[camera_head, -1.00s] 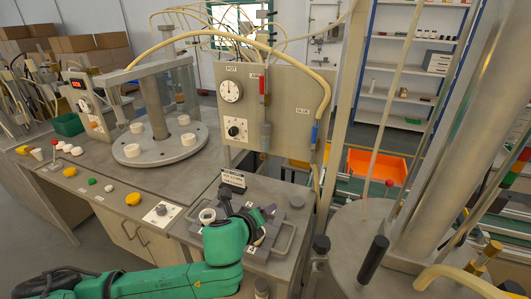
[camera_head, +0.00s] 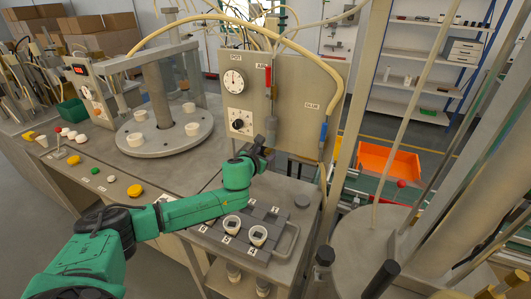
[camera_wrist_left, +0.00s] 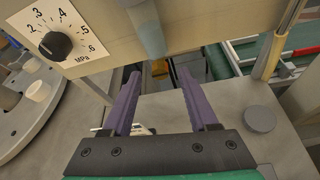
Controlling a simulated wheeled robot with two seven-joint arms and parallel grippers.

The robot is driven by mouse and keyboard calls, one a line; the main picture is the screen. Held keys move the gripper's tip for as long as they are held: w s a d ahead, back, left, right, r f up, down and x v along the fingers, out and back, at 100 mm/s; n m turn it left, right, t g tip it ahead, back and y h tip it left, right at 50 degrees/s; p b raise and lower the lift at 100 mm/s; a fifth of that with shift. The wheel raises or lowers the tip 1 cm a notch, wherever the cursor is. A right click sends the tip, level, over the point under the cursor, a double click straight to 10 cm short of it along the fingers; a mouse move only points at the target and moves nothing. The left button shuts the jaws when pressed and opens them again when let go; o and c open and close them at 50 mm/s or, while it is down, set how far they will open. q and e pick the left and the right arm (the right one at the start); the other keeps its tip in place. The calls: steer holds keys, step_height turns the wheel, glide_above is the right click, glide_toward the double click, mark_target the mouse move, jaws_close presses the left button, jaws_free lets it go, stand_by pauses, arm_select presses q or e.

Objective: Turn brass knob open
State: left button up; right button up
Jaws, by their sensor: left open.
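My left gripper (camera_head: 258,148) is in front of the lower part of the grey gauge panel (camera_head: 301,100). In the left wrist view its two purple fingers (camera_wrist_left: 152,78) are spread apart with nothing between them. A tapered grey-green part (camera_wrist_left: 147,28) hangs from the panel just beyond the fingertips, and I see no contact. A black dial knob (camera_head: 239,124) is on the panel, left of the gripper; it also shows in the left wrist view (camera_wrist_left: 55,45). A small brass-coloured fitting (camera_head: 488,292) is at the bottom right edge of the head view; I cannot tell whether it is the brass knob.
A red handle (camera_head: 268,76) and a blue handle (camera_head: 323,132) are on the panel. A round turntable (camera_head: 165,142) stands left. An orange bin (camera_head: 389,161) is behind.

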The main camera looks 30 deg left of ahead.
arm_select(q)
steer(key=shift+w+f, duration=0.2)
steer(key=shift+w, duration=0.4)
steer(key=shift+a, duration=0.1)
steer(key=shift+c, duration=0.2)
jaws_close()
